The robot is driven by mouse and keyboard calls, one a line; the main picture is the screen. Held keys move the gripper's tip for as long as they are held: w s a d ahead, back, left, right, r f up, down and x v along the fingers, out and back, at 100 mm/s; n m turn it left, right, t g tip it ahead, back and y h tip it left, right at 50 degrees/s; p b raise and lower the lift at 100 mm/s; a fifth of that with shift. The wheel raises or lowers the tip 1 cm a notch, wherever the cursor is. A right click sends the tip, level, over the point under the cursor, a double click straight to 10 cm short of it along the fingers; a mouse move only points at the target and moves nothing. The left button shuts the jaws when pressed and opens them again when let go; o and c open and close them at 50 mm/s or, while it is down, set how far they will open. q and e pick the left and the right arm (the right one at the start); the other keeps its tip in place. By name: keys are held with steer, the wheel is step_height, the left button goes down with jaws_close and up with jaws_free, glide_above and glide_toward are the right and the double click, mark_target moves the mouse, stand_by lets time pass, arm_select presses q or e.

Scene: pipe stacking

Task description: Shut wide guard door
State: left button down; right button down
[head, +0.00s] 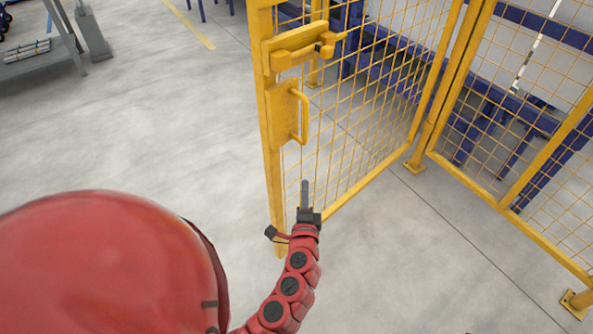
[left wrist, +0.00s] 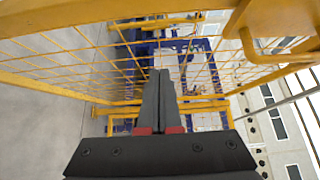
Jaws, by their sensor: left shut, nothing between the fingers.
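The yellow wire-mesh guard door (head: 345,130) stands swung open in the head view, with its hinge side at the fence post on the right. Its free edge, with a latch (head: 300,45) and a yellow pull handle (head: 299,115), faces me. My left gripper (head: 305,190) is shut and empty, in front of the lower mesh, below the handle. In the left wrist view the shut fingers (left wrist: 159,95) point toward the mesh (left wrist: 95,55), and the handle (left wrist: 265,45) shows at upper right. I cannot tell if the fingers touch the mesh. My right gripper is not in view.
A fixed yellow fence panel (head: 520,130) stands at the right, its post feet on the floor. Blue frames (head: 500,100) stand behind the mesh. A grey shelf (head: 40,60) is at the far left. The grey floor left of the door is clear.

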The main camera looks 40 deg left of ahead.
mark_target(295, 161)
arm_select(q)
steer(key=shift+w+a+p, duration=0.15)
steer(key=shift+w+a, duration=0.6)
steer(key=shift+a, duration=0.25)
steer(key=shift+w+a+p, duration=0.2)
steer(key=shift+w+a, duration=0.5)
steer(key=shift+a, duration=0.35)
steer(key=shift+w+a+p, duration=0.15)
steer(key=shift+w+a, duration=0.6)
steer(key=shift+a, duration=0.25)
steer(key=shift+a, duration=0.1)
